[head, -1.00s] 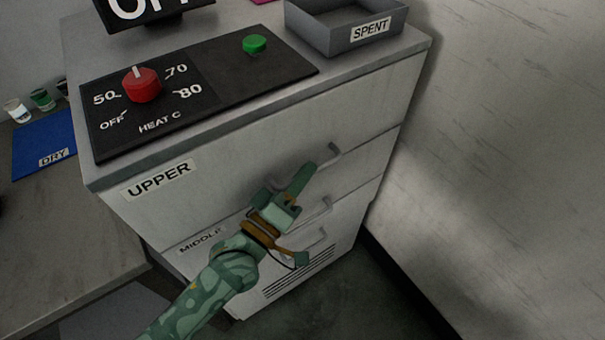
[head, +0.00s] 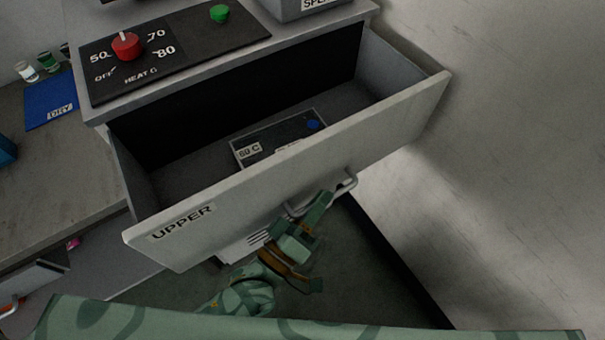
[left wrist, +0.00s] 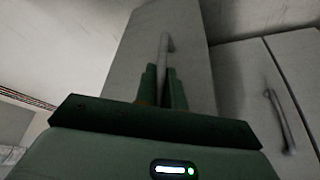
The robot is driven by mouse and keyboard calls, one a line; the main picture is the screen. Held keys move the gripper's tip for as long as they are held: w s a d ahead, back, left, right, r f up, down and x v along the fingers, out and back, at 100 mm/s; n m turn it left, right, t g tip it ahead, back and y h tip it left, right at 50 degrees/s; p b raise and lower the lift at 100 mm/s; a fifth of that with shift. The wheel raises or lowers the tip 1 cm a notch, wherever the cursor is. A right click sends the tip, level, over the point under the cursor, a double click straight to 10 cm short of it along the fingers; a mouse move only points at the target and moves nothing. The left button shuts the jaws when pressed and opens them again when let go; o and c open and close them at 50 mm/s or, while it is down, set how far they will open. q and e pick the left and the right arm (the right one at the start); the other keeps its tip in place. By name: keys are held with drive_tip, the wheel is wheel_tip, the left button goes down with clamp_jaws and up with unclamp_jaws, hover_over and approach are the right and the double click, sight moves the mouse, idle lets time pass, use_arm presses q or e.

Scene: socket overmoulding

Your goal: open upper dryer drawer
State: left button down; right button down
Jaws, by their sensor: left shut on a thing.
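The upper dryer drawer (head: 300,172), labelled UPPER, is pulled well out of the dryer cabinet in the head view. Its inside shows, with a dark tray (head: 280,136) marked 60 C lying on the drawer floor. My left gripper (head: 318,204) is at the drawer's front, shut on the upper drawer handle (head: 345,184). In the left wrist view the two fingers stand either side of the handle bar (left wrist: 164,62). My right gripper is not in view.
The heat panel (head: 185,50) with a red knob and green button is on the cabinet top, next to the SPENT bin (head: 300,8). A blue DRY mat (head: 50,98) lies on the left table. A wall stands close on the right.

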use_arm(q)
drive_tip(key=s+d+p, duration=0.1)
drive_tip(key=s+d, duration=0.3)
drive_tip(key=s, duration=0.2)
drive_tip(key=shift+d, duration=0.15)
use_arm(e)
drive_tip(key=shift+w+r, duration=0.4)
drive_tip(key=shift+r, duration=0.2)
use_arm(q)
drive_tip(key=shift+f, duration=0.1)
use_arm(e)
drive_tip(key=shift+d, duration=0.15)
use_arm(q)
drive_tip(key=c, duration=1.5)
unclamp_jaws()
